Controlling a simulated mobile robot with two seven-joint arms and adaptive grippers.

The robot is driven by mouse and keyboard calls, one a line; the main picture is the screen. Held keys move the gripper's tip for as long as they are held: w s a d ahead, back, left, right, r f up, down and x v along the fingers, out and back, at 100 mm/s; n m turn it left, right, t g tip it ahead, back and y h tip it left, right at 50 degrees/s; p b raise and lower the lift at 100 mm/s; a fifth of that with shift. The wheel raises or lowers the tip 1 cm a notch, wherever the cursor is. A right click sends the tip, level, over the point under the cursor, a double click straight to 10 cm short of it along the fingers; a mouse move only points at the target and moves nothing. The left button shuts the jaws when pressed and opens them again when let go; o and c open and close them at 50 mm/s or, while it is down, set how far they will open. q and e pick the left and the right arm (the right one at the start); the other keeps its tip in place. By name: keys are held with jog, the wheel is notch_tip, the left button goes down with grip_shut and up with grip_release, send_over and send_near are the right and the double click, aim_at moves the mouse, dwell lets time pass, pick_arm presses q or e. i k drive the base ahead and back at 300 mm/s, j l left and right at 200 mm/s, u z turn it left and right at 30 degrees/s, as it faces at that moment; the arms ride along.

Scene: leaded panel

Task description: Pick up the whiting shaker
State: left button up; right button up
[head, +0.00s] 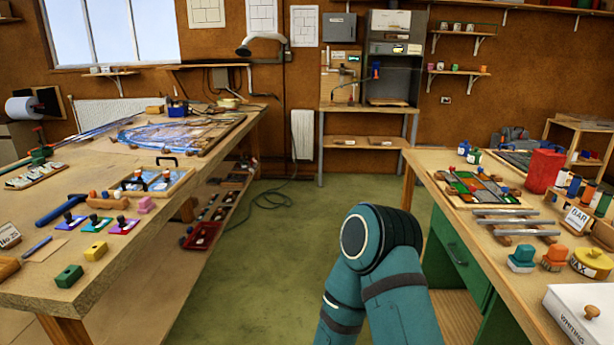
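A white box (575,317) lettered WHITING, with a round wooden knob on top, stands at the front right corner of the right bench; the frame edge cuts it off. I cannot tell whether this is the whiting shaker or a bin for whiting. A red container (545,170) stands farther back on the same bench; its label is not readable. Neither gripper is in view. Only a bent teal arm of mine shows at the bottom middle, in the gap between the benches.
The right bench (425,168) also holds a leaded panel (480,188), metal bars, two brushes (522,258), a yellow WAX tin (591,263) and several small bottles. The left bench (150,235) carries stamps, blocks and glass. Green floor (290,225) lies open between them, with a cable on it.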

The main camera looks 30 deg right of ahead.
aim_at(601, 188)
jog(key=k+l, duration=0.25)
jog(key=k+l+z, duration=0.15)
jog(key=l, duration=0.2)
jog(key=k+l, duration=0.25)
jog(key=k+l+z, duration=0.15)
jog(key=l, duration=0.3)
jog(key=k+l, duration=0.25)
jog(key=k+l+z, duration=0.15)
jog(key=l, duration=0.5)
jog(key=k+l+z, duration=0.15)
jog(key=l, duration=0.55)
jog(key=l+z, duration=0.15)
jog(key=l, duration=0.55)
jog(key=l+z, duration=0.1)
jog(key=l, duration=0.8)
jog(key=l+z, duration=0.15)
jog(key=l, duration=0.8)
jog(key=z, duration=0.3)
jog(key=l+z, duration=0.25)
jog(key=i+l+z, duration=0.25)
jog(key=k+j, duration=0.05)
jog(key=k, duration=0.05)
